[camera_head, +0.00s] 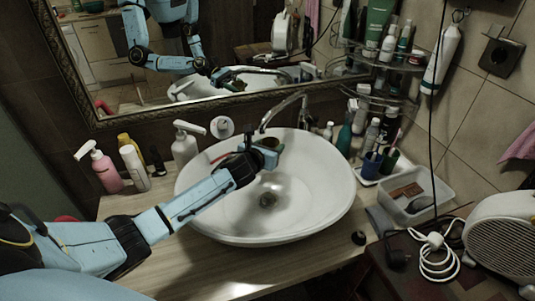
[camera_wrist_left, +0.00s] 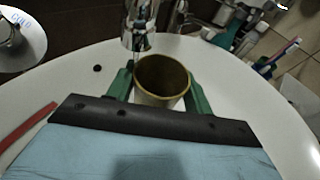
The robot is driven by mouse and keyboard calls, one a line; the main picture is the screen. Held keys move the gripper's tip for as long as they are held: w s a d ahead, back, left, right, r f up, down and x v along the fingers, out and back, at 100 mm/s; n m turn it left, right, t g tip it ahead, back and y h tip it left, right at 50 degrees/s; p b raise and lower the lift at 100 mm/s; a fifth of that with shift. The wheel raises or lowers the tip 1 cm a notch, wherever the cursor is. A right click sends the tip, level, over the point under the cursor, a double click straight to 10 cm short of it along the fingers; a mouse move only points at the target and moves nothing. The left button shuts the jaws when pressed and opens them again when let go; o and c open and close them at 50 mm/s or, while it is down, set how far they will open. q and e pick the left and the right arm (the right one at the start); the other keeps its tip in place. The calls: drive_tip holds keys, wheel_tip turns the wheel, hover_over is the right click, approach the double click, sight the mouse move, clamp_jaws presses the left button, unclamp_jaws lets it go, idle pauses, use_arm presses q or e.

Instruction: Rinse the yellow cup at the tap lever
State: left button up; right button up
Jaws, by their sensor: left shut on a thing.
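The yellow cup (camera_wrist_left: 163,78) shows in the left wrist view with its mouth up, a dull yellow rim and a dark yellow-brown inside. My left gripper (camera_wrist_left: 160,92) is shut on it, with a green finger on each side. In the head view the gripper (camera_head: 264,155) is over the back part of the white basin (camera_head: 325,195), and the cup is mostly hidden by it. The metal tap (camera_head: 284,112) rises behind the basin, and its spout (camera_wrist_left: 139,30) is just beyond the cup in the wrist view. I cannot tell whether water runs.
A pink pump bottle (camera_head: 106,171) and other bottles stand left of the basin. Cups (camera_head: 372,163), bottles and a clear tray (camera_head: 415,195) stand on the right. A mirror (camera_head: 200,90) hangs behind. A red stick (camera_wrist_left: 25,128) lies by the basin's left rim.

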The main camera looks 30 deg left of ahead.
use_arm(q)
drive_tip(key=shift+w+d, duration=0.1)
idle(0.3)
drive_tip(key=shift+s+a+p, duration=0.3)
drive_tip(key=shift+a+p, duration=0.1)
drive_tip(key=shift+a, duration=0.15)
drive_tip(key=shift+w+d, duration=0.1)
drive_tip(key=shift+d, duration=0.15)
drive_tip(key=shift+w+d, duration=0.2)
drive_tip(key=shift+d, duration=0.15)
drive_tip(key=s+d+p, duration=0.3)
drive_tip(key=s, duration=0.4)
drive_tip(key=shift+d, duration=0.35)
idle(0.3)
